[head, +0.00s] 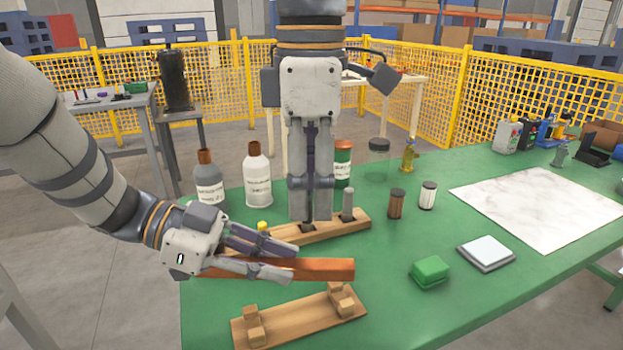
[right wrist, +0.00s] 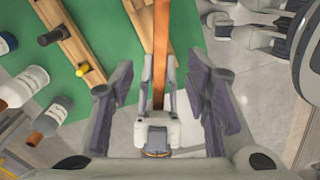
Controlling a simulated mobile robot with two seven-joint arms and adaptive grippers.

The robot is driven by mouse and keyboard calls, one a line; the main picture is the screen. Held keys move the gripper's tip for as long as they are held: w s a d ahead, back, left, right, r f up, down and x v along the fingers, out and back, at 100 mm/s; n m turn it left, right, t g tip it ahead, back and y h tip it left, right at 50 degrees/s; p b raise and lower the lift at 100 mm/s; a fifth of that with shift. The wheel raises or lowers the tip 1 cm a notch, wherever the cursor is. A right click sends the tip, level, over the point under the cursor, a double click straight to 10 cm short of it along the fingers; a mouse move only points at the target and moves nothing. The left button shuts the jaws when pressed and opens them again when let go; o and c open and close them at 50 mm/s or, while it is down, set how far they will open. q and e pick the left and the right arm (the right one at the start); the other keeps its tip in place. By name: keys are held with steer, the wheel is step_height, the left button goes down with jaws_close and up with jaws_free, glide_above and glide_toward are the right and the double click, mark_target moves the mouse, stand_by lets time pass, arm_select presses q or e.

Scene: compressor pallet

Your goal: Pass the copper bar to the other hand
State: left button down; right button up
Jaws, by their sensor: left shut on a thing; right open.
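The copper bar (head: 325,269) is a long reddish-brown bar, held roughly level above the green table. My left gripper (head: 270,257) is shut on it towards its left end, and its right end sticks out free. My right gripper (head: 310,222) points down behind the bar in the head view. In the right wrist view, the right gripper's fingers (right wrist: 160,68) are spread wide and empty. The bar (right wrist: 161,45) and my left gripper show between and beyond them, and I see no contact.
A wooden cradle with two notched blocks (head: 300,317) sits at the front of the green table (head: 395,318). A wooden peg rack (head: 350,225) stands behind the bar. Bottles (head: 257,178) stand at the back left. A green block (head: 430,271) and a white-topped pad (head: 487,252) lie right.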

mark_target(311, 263)
step_height(311, 263, down, 12)
steer(key=shift+r, duration=0.15)
jaws_close()
arm_select(q)
steer(key=c, duration=1.4)
jaws_free()
steer(key=shift+o, duration=0.2)
